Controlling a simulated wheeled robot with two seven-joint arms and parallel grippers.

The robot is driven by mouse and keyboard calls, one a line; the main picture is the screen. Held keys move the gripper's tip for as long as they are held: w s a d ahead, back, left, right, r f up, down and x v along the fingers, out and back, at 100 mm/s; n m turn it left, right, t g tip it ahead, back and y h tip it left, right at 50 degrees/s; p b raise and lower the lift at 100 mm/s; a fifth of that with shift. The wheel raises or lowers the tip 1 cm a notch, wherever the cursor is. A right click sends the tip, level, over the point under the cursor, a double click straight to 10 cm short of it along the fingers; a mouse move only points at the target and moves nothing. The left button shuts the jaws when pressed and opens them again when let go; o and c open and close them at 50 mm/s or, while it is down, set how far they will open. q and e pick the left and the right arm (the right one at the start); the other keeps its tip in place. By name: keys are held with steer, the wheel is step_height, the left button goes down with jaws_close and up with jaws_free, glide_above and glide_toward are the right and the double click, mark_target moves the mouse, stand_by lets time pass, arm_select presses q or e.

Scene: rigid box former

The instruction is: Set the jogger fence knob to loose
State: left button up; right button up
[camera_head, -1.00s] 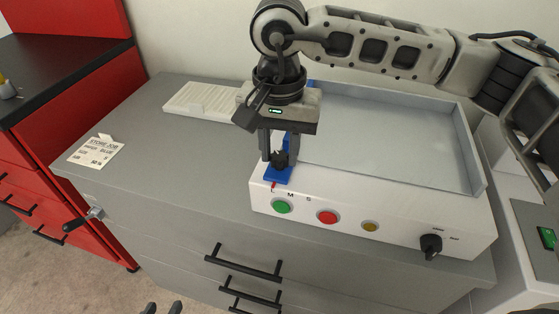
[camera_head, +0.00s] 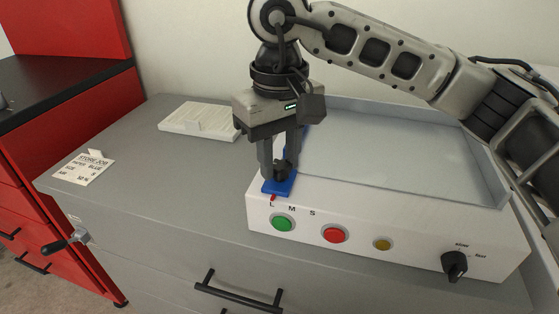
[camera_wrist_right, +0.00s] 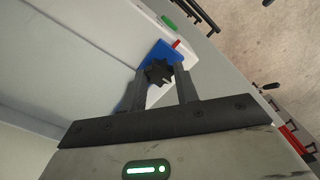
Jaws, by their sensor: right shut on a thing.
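The jogger fence knob (camera_wrist_right: 159,72) is a black lobed knob on a blue fence piece (camera_head: 279,186) at the left end of the white box former. In the head view the knob (camera_head: 282,168) is partly hidden by the fingers. My right gripper (camera_head: 281,172) points down and is shut on the knob, with one finger on each side. The right wrist view shows the gripper (camera_wrist_right: 161,76) around it too. A red pointer (camera_head: 273,198) on the blue piece is by the letter L of the L, M, S marks. My left gripper is not in view.
The white box former (camera_head: 350,217) has green, red and amber buttons and a black selector (camera_head: 454,265) on its front. Its grey tray (camera_head: 400,155) lies behind. A white stack (camera_head: 197,120) and a job card (camera_head: 84,168) lie on the grey cabinet top, with free room between.

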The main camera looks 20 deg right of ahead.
mark_target(279, 165)
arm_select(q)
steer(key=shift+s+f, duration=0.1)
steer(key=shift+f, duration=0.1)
arm_select(e)
steer(key=shift+n, duration=0.3)
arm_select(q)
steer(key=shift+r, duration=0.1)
arm_select(e)
steer(key=o, duration=1)
steer(key=shift+r, duration=0.15)
arm_select(q)
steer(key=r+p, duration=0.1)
steer(key=p, duration=0.2)
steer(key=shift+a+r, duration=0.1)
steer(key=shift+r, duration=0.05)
arm_select(e)
step_height(279, 165, up, 16)
steer(key=shift+f, duration=0.15)
